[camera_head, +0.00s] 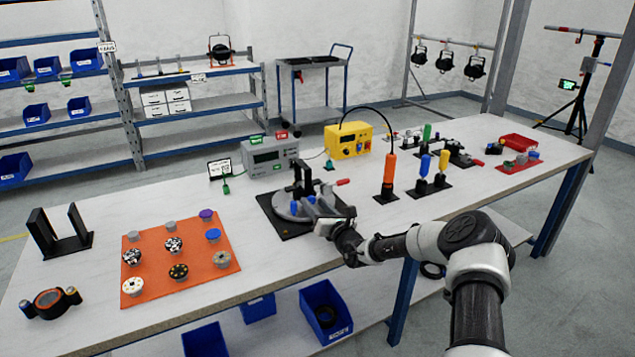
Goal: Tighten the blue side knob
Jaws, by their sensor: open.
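A dark fixture (272,222) with a round grey disc and black uprights stands on a black base plate near the middle of the bench. A small blue part (294,208) shows on it, beside my fingers; it may be the blue side knob, but it is too small to be sure. A red-tipped lever (343,182) sticks out to its right. My gripper (312,206) is open at the right side of the fixture, close to the blue part. I cannot tell whether it touches. My wrist and fingers hide part of the fixture.
An orange mat (205,258) with several round knobs, one with a blue top (213,235), lies to the left. An orange cylinder (389,172) stands to the right on a black base. Grey (268,157) and yellow (345,141) boxes stand behind. The front right bench surface is clear.

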